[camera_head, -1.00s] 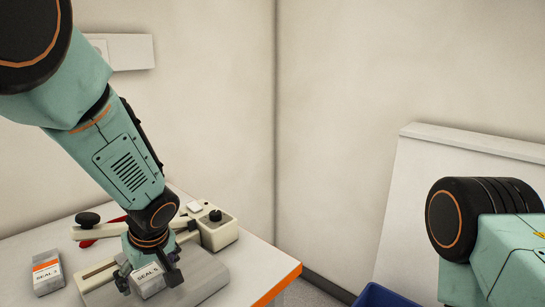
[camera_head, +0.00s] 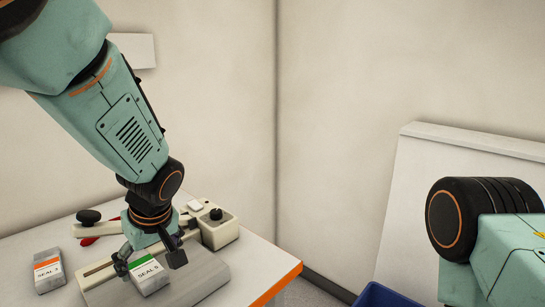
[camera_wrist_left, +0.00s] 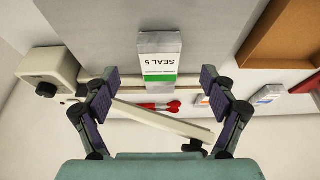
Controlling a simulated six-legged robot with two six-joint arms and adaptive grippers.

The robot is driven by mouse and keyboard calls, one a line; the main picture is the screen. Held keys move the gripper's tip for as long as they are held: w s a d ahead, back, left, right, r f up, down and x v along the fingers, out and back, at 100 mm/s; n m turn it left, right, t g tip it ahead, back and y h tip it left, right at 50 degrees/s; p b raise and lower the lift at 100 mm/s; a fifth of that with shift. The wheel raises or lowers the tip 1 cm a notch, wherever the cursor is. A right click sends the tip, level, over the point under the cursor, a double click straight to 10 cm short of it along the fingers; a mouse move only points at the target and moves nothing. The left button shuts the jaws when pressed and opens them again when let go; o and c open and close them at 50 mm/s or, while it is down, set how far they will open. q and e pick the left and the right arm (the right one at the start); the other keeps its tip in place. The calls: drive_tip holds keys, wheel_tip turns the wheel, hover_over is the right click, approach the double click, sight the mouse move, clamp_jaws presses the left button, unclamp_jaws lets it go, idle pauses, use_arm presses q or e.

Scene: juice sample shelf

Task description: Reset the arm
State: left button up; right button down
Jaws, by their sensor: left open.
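My left gripper (camera_head: 150,259) is above the sealing device on the table, its fingers apart and empty. Just in front of and below it, a small packet labelled SEAL 5 (camera_head: 148,278), white with a green band, sits on the device's grey plate (camera_head: 195,285). In the left wrist view the open fingers (camera_wrist_left: 160,98) stand on either side of the view, with the SEAL 5 packet (camera_wrist_left: 160,60) beyond the fingertips and apart from them. My right gripper is out of view; only part of my right arm shows at the right.
A packet labelled SEAL 4 (camera_head: 48,270), with an orange band, stands on the table left of the device. The cream sealer (camera_head: 220,232) has a long arm with a black knob (camera_head: 88,216). A blue bin (camera_head: 385,297) is below right. A white panel (camera_head: 460,190) leans behind it.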

sight(151, 275)
use_arm(q)
drive_tip(key=v, duration=0.6)
drive_tip(key=x, duration=1.1)
drive_tip(key=shift+f, duration=0.3)
drive_tip(key=shift+a+r+p, duration=0.2)
drive_tip(key=shift+r+p, duration=0.45)
drive_tip(key=shift+r, duration=0.05)
drive_tip(key=shift+w+d+f, duration=0.1)
drive_tip(key=shift+d, duration=0.05)
